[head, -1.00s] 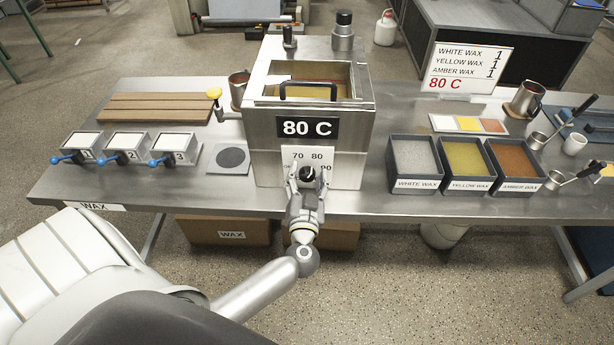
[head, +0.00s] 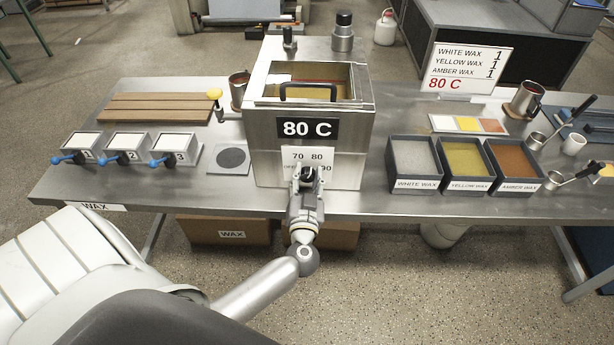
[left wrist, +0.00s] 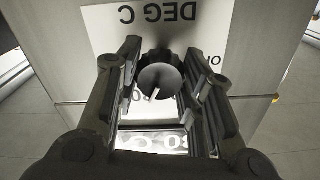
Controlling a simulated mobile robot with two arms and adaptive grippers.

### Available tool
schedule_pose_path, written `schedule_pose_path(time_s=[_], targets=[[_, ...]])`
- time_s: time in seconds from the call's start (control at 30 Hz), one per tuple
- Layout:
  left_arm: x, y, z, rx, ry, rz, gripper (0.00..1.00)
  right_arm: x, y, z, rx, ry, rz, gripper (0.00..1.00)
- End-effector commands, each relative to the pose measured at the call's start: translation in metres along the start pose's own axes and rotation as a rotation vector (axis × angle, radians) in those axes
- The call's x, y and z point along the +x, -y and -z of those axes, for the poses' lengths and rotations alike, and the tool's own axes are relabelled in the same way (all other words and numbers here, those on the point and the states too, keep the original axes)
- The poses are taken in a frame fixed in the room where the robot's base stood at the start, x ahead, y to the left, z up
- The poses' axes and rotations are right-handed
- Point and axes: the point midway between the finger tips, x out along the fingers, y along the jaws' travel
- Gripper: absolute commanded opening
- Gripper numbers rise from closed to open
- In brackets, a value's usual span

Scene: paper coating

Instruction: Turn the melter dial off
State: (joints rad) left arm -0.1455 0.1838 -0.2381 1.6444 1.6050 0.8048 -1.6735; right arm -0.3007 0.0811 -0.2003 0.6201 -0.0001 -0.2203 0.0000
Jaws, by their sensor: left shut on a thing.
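The melter (head: 270,160) is a steel box on the table with an "80 C" sign (head: 307,128) on its front. Below that is a white dial plate (head: 298,152) with "70", "80" and "90" showing. The dial is a round black knob, mostly hidden by my gripper in the head view. In the left wrist view, the dial (left wrist: 160,80) sits between the fingers, with a short white mark pointing down toward the plate's numbers. My left gripper (head: 306,178) is shut on the dial, and its fingers (left wrist: 162,60) flank it. My right gripper is not in view.
Three small blocks with blue handles (head: 122,146) stand at the left. Three wax bins (head: 413,160) stand right of the melter. The open melter top has a black handle (head: 308,88). The floor in front of the table is clear.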

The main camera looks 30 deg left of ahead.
Motion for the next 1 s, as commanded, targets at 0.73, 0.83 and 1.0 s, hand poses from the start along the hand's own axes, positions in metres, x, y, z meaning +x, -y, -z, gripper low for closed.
schedule_pose_path(time_s=[0.73,0.83,1.0], targets=[[-0.001,0.0,-0.001,-0.647,0.003,0.001,0.12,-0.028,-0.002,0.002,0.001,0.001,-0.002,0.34],[-0.001,-0.001,-0.001,-0.742,0.003,0.001,0.12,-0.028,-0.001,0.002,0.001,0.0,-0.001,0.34],[-0.001,-0.001,-0.002,-0.905,0.003,0.001,0.12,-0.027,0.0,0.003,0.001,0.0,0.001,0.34]])
